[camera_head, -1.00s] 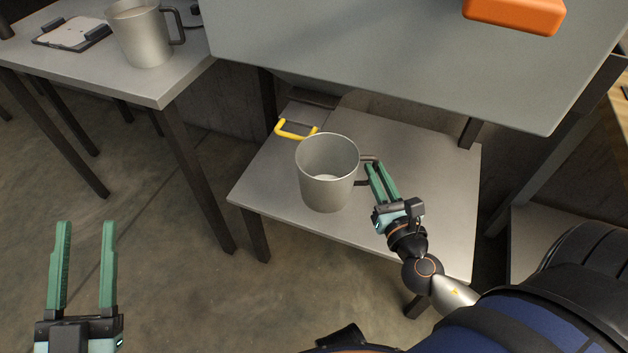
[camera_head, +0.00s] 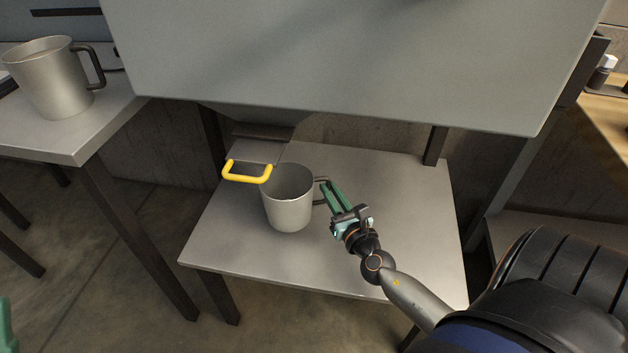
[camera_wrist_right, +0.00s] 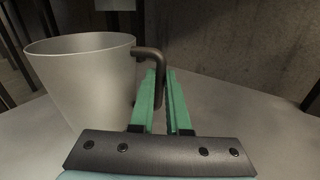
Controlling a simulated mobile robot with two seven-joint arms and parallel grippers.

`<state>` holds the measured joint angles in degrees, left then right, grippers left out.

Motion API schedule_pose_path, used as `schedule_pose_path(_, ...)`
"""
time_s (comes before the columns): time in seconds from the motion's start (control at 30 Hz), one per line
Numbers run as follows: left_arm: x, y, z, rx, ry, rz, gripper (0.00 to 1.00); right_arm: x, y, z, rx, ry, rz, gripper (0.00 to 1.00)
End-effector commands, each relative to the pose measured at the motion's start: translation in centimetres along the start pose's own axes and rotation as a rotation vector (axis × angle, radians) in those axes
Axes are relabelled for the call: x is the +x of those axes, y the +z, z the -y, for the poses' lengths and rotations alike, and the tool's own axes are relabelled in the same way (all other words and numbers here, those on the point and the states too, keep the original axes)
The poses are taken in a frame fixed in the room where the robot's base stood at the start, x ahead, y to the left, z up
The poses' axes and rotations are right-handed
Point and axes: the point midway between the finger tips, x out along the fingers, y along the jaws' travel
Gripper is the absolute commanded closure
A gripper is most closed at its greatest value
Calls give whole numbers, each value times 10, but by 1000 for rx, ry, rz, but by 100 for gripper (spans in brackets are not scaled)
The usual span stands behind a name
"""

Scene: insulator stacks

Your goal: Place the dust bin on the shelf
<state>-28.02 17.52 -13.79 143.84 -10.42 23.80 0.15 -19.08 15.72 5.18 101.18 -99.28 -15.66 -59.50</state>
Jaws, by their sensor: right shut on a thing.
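A grey metal bin (camera_head: 288,204) shaped like a mug is upright over the lower shelf (camera_head: 390,215); I cannot tell whether its base touches the surface. My right gripper (camera_head: 329,194) is shut on its dark handle, on the bin's right side. In the right wrist view the bin (camera_wrist_right: 85,85) stands at the left, its handle (camera_wrist_right: 150,62) between the green fingers (camera_wrist_right: 162,100). Only a green sliver of my left gripper shows at the lower left edge of the head view.
A yellow handle (camera_head: 247,178) sticks out just behind and left of the bin. A large grey panel (camera_head: 340,60) overhangs the shelf. A second similar bin (camera_head: 55,82) stands on the table (camera_head: 85,130) at left. The shelf's right part is clear.

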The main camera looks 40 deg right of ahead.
Motion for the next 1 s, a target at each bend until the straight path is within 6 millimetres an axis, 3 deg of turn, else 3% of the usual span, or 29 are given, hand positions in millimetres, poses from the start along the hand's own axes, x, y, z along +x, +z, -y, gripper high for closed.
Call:
schedule_pose_path(0.2,-1,1,0,-1,-1,1,50,50,2,0,4,-1,6,100)
schedule_pose_path(0.33,-2,3,-1,-4,-2,1,50,68,1,0,3,-1,5,100)
schedule_pose_path(0.6,-4,4,-1,-9,-3,3,50,84,2,0,3,-1,6,100)
schedule_pose_path(0.8,-23,24,-12,-20,0,12,50,83,-30,2,1,0,2,100)
schedule_pose_path(1.0,-26,30,-17,-8,15,24,50,83,-34,2,2,0,4,100)
